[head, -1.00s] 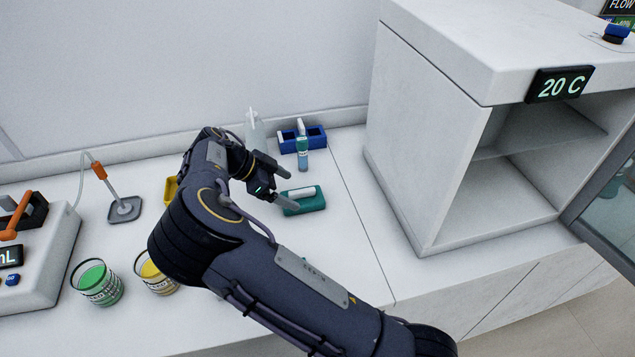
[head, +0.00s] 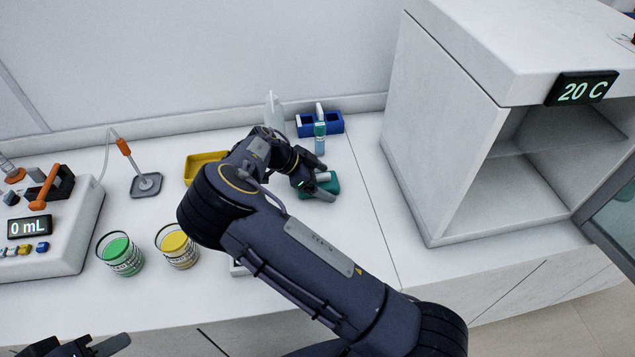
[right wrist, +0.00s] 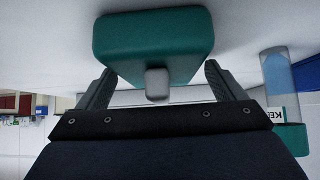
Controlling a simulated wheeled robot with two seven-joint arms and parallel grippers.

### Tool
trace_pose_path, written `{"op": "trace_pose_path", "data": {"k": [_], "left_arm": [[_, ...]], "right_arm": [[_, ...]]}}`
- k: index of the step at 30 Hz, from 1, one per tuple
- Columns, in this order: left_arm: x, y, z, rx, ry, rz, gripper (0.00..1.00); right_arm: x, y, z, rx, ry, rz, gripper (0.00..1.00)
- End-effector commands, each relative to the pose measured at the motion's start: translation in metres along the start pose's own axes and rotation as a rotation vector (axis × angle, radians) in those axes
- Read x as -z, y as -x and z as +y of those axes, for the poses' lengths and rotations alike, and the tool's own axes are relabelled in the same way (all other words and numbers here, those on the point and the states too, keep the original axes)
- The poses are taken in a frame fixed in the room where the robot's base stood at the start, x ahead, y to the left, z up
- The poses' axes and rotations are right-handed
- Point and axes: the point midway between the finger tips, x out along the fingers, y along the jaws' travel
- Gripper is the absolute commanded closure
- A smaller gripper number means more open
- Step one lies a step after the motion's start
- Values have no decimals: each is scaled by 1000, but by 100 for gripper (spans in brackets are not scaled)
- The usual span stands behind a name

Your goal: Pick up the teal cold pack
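The teal cold pack (head: 332,184) lies on the white counter, partly hidden by my right gripper (head: 322,187). In the right wrist view the cold pack (right wrist: 150,35) is a rounded teal block with a pale grey piece (right wrist: 157,84) on its near side. My right gripper (right wrist: 158,72) is open there. Its two fingers stand apart at the left and right of the pale piece, with tips close to the block's near edge. Whether they touch it I cannot tell. My left gripper (head: 78,346) shows partly at the bottom left edge, fingers apart, far from the pack.
A blue rack (head: 333,124) and a teal-labelled bottle (head: 320,140) stand just behind the pack. A yellow tray (head: 198,163), green beaker (head: 120,254) and yellow beaker (head: 177,247) are to the left. A white open-fronted cabinet (head: 440,150) stands right, with clear counter before it.

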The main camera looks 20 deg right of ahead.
Motion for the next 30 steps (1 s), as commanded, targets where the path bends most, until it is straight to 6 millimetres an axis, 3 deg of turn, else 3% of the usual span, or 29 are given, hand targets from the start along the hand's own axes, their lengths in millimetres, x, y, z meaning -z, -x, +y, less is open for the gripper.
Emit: {"op": "trace_pose_path", "data": {"k": [2, 12, 23, 30], "left_arm": [[0, 0, 0, 0, 0, 0, 64], [0, 0, 0, 0, 0, 0, 64], [-1, -1, -1, 0, 0, 0, 64], [-4, -8, -4, 0, 0, 0, 64]], "right_arm": [[0, 0, 0, 0, 0, 0, 20], [0, 1, 0, 0, 0, 0, 64], [4, 5, -1, 1, -2, -1, 65], [23, 28, 3, 4, -2, -3, 65]]}}
